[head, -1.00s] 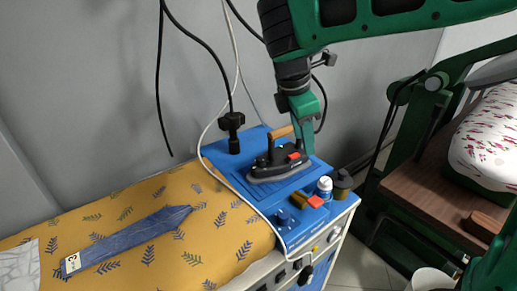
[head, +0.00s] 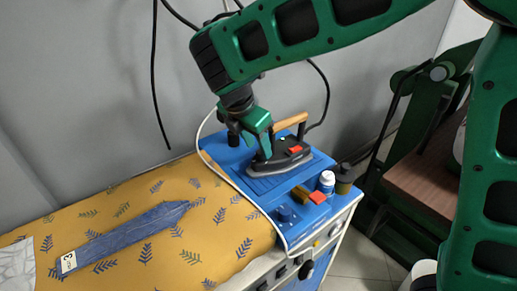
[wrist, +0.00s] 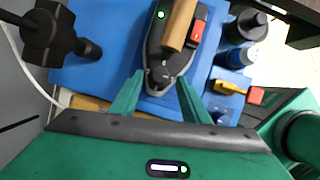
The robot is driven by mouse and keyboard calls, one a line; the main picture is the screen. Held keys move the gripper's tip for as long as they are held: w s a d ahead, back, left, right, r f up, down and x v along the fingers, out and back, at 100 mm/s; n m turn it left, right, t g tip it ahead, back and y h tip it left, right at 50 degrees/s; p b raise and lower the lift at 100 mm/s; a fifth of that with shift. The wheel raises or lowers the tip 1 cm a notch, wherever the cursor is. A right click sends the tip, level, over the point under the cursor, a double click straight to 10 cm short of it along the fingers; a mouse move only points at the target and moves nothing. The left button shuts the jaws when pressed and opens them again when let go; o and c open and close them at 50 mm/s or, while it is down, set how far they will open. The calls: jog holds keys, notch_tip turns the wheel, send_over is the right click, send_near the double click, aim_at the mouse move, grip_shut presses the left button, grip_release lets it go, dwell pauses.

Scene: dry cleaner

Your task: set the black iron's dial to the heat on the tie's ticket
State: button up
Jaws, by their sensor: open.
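The black iron (head: 284,160) stands on a blue top, with a wooden handle, a red part and a small lit green light. It also shows in the wrist view (wrist: 155,50). I cannot read a dial setting on it. My gripper (head: 263,150) is above the iron's left end in the head view. In the wrist view its two open fingers (wrist: 158,88) lie either side of the iron's narrow end, with nothing clearly held; I cannot tell whether they touch it. The blue tie (head: 125,233) lies on the yellow board. Its white ticket (head: 67,262) at the lower left reads 3.
A grey wall stands behind the patterned board (head: 200,240).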

jog(key=shift+x, duration=1.25)
jog(key=shift+c, duration=0.7)
jog(key=c, duration=0.9)
jog(key=shift+a+m, duration=0.1)
jog(key=shift+m, duration=0.3)
jog(key=m+g, duration=0.1)
jog(key=m, duration=0.1)
jog(key=m+h, duration=0.1)
jog(key=m, duration=0.1)
jog(key=shift+w+a+m+g, duration=0.15)
jog(key=shift+w+m+g, duration=0.05)
jog(key=shift+m+g, duration=0.2)
jog(key=m+g, duration=0.1)
jog(key=m, duration=0.1)
jog(key=m+g, duration=0.1)
jog(key=m, duration=0.2)
jog(key=shift+w+h, duration=0.2)
jog(key=shift+h, duration=0.1)
jog(key=o, duration=1)
